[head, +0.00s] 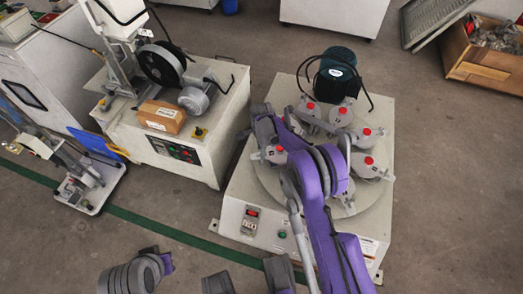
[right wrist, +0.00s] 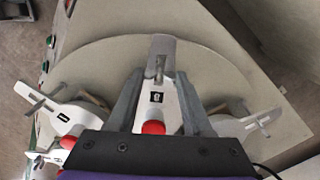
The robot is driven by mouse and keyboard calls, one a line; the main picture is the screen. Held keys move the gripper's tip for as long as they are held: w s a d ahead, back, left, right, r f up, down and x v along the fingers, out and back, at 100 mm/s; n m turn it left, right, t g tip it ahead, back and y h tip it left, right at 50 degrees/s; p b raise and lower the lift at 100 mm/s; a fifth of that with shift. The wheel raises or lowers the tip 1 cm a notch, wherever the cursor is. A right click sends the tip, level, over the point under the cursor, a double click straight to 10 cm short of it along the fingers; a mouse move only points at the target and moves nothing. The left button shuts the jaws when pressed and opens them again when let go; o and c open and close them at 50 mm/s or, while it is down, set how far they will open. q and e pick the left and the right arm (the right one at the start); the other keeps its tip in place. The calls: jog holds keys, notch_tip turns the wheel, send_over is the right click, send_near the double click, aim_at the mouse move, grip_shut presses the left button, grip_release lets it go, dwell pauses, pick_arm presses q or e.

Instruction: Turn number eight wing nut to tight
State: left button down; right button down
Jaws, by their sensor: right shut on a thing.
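The wing nut clamp with a number label that looks like an 8 (right wrist: 157,97) is centred in the right wrist view. It is a pale slotted bar with a grey metal end and a red knob (right wrist: 153,127) nearest me. My right gripper (right wrist: 158,88) is shut on this clamp, with one grey finger along each side. In the head view my right gripper (head: 263,122) is at the left side of the round turntable (head: 345,203) and hides most of that clamp. Where the fingertips touch is hard to see. My left gripper is not clearly in view.
Several other lidded jars with red knobs, such as this one (head: 372,165), ring the turntable close to my right arm. A dark green motor (head: 338,75) stands behind. A machine with a cardboard box (head: 162,116) stands to the left.

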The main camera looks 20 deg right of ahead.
dwell(0.4)
jog(key=shift+c, duration=1.6)
grip_release()
notch_tip(320, 180, up, 11)
jog(key=p, duration=0.2)
